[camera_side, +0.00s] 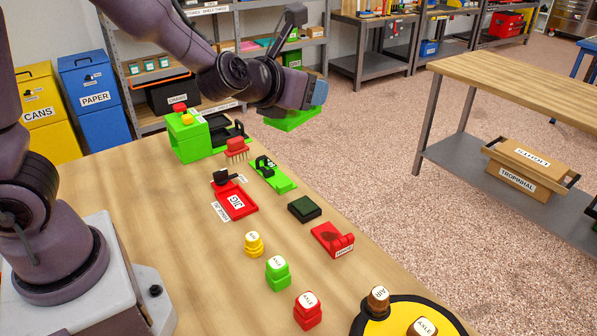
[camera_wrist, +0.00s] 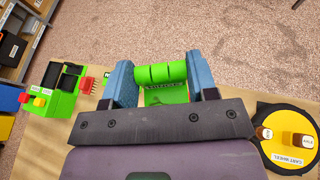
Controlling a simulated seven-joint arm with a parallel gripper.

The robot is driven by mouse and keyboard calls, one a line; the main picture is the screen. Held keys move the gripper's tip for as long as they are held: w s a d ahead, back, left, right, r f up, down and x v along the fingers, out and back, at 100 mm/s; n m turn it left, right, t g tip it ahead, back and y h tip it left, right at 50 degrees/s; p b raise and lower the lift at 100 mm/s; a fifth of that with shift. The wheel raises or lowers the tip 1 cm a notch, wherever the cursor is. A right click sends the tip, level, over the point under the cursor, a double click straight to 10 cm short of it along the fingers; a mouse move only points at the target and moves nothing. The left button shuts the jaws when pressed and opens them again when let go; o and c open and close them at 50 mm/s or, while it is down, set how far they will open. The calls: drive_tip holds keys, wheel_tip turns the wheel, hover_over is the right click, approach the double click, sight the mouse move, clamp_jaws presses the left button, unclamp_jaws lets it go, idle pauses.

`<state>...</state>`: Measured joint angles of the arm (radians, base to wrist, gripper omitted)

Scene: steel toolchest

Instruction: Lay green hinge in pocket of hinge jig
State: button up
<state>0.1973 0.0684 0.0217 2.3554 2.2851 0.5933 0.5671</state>
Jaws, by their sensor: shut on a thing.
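The green hinge (camera_wrist: 162,74) is clamped by its rolled barrel between the blue fingertips of my gripper (camera_wrist: 160,78) in the wrist view, with its labelled leaf showing below the barrel. In the side view the hinge (camera_side: 292,121) hangs under my gripper (camera_side: 316,94), raised above the table level near the far edge. The hinge jig appears to be the red tray (camera_side: 236,203) marked JIG, with a black clamp at its back, lying on the table well below and nearer the camera than the gripper. The jig cannot be made out in the wrist view.
A green box (camera_side: 190,140) stands at the far end.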

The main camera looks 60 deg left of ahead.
drive_tip(key=w+a+f+n+g+y, duration=0.2)
drive_tip(key=a+f+n+g+y, duration=0.6)
drive_tip(key=a+f, duration=0.65)
drive_tip(key=s+a+f+n+g+h, duration=0.1)
drive_tip(key=s+a+f+n+g, duration=0.15)
drive_tip(key=s+n+g, duration=0.45)
drive_tip(key=s+a+f+n+g+h, duration=0.15)
drive_tip(key=s+f+n+g, duration=0.25)
drive_tip(key=n+g, duration=0.4)
drive_tip(key=shift+n+t, duration=0.3)
drive_tip(key=shift+a+f, duration=0.2)
drive_tip(key=shift+f, duration=1.5)
drive_tip(key=shift+a+f, duration=0.2)
drive_tip(key=shift+f, duration=1.5)
drive_tip(key=shift+f, duration=0.2)
drive_tip(key=o, duration=1.3)
